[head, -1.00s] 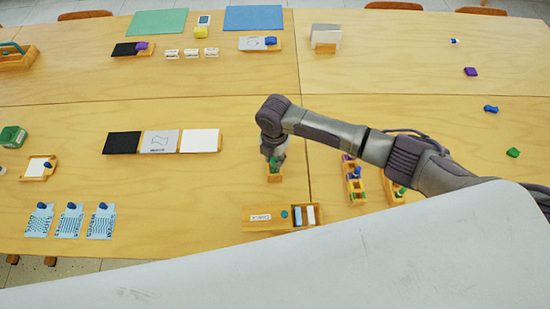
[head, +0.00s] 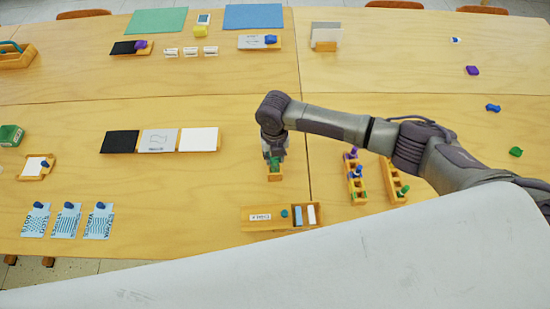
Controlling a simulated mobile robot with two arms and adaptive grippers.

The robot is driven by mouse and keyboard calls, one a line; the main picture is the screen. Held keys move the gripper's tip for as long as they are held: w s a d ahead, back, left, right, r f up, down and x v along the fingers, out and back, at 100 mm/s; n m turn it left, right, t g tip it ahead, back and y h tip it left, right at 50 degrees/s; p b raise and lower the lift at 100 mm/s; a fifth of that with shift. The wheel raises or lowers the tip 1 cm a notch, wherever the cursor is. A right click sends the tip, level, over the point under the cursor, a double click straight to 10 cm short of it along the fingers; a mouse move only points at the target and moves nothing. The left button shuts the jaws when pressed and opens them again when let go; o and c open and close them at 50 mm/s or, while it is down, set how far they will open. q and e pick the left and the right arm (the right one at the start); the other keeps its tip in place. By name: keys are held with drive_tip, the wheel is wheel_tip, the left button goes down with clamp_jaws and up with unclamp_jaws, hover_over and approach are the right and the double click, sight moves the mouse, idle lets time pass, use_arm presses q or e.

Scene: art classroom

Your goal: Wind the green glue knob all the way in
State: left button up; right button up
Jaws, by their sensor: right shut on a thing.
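The green glue knob (head: 275,162) shows as a small green patch at the fingertips of my right gripper (head: 273,157). It stands at a small wooden holder (head: 275,177) near the middle of the table. My right gripper points down from above and is shut on the green knob. The fingers and wrist hide most of the knob, so how far in it sits cannot be told. My left gripper is not in view.
A wooden tray (head: 255,223) lies in front of the holder. Two wooden racks with coloured pieces, one rack (head: 356,190) and another (head: 395,187), stand to the right under my arm. A board with black, grey and white panels (head: 198,140) lies left.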

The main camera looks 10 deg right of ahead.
drive_tip(key=shift+n, duration=1.4)
drive_tip(key=o, duration=1.6)
drive_tip(key=shift+c, duration=0.2)
drive_tip(key=shift+r+m+p, duration=0.15)
drive_tip(key=shift+m+p, duration=0.15)
drive_tip(key=shift+m, duration=0.3)
drive_tip(key=m+p, duration=0.2)
drive_tip(key=m, duration=0.2)
drive_tip(key=m+p, duration=0.2)
drive_tip(key=m, duration=0.1)
drive_tip(key=shift+m, duration=0.4)
drive_tip(key=shift+m+p, duration=0.55)
drive_tip(key=shift+m, duration=0.75)
